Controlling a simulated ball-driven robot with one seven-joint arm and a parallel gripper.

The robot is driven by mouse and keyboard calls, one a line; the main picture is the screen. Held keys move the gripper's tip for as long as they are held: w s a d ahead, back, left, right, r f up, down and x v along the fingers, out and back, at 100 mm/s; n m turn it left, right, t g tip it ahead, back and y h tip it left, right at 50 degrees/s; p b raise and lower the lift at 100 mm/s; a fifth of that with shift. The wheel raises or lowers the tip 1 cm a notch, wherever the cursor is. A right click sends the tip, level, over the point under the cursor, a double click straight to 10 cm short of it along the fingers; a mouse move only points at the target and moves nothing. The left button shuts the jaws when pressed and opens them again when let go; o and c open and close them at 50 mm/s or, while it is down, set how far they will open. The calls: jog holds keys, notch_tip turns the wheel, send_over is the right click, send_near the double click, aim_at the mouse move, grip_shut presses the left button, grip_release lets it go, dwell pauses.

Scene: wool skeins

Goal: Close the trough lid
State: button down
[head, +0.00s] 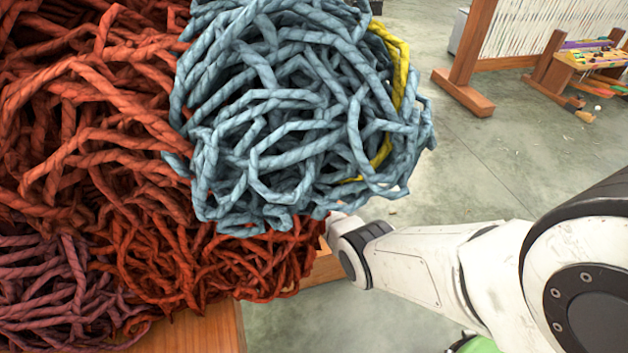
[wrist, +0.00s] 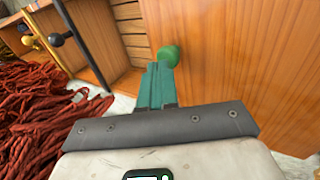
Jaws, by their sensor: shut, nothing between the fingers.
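In the wrist view my gripper (wrist: 158,70) has its teal fingers shut and empty. A round green knob (wrist: 169,55) is right at the fingertips, in front of a broad orange-brown wooden panel (wrist: 235,65). I cannot tell whether the fingers touch the knob. The panel may be the trough lid, but the view does not show its hinge or the trough's opening clearly. In the head view my arm reaches left, and the gripper is hidden behind the wool.
Blue-grey wool (head: 285,120) and rust-red wool (head: 90,110) are heaped over a wooden surface (head: 205,332) and block the head view. Floor (head: 470,165) is open at right.

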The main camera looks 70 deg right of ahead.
jog(key=p+v, duration=0.5)
jog(key=v, duration=0.3)
jog(key=shift+r, duration=0.4)
